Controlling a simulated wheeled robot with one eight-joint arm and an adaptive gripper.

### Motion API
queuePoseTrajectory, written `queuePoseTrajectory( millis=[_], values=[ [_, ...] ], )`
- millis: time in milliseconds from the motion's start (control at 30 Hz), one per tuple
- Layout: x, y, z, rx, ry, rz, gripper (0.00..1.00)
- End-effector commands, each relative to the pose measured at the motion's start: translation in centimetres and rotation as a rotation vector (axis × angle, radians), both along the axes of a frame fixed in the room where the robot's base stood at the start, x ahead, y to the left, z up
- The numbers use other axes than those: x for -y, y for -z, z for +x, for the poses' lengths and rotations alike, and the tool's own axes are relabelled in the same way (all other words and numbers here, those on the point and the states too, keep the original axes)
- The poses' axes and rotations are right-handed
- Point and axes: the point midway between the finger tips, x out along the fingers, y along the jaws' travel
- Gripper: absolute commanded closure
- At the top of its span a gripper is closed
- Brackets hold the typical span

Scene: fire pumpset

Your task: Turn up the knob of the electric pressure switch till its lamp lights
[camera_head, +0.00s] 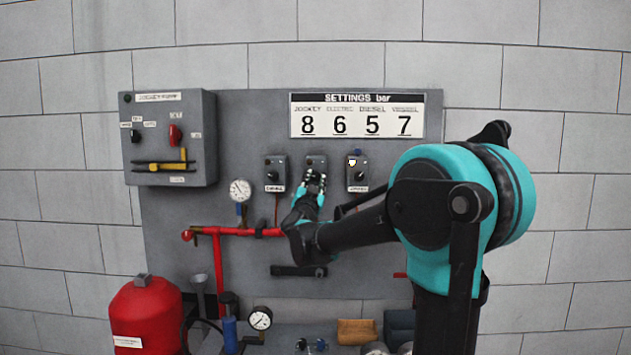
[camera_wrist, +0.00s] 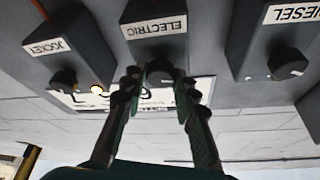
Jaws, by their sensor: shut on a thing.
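The electric pressure switch (camera_head: 317,160) is the middle of three small grey boxes on the panel. Its ELECTRIC label shows in the wrist view, where the box (camera_wrist: 155,47) appears upside down. My gripper (camera_head: 314,180) is at the front of this box, and its fingers mostly hide the box's lower part. In the wrist view, my gripper (camera_wrist: 160,80) has one finger on each side of the dark round knob (camera_wrist: 160,70) and is shut on it. No lit lamp shows on this box; its lamp is not clearly visible in the wrist view.
The jockey switch (camera_head: 357,174) is close on the right, its lamp lit; the diesel switch (camera_head: 275,174) is close on the left. A settings board (camera_head: 366,115) reads 8, 6, 5, 7 above. A red pipe (camera_head: 235,231) and gauge (camera_head: 240,190) are lower left.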

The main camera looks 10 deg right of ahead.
Motion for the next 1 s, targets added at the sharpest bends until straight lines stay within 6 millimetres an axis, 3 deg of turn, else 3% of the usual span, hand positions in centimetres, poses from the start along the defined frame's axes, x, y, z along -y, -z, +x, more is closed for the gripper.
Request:
queuePoseTrajectory(
  millis=[400, 967, 1000],
  values=[
    [-0.18, -0.05, 0.00, 0.039, 0.000, 0.215, 1.00],
    [-0.17, -0.03, 0.00, 0.046, -0.001, 0.254, 1.00],
    [-0.17, -0.03, 0.00, 0.046, -0.001, 0.254, 0.70]
  ],
)
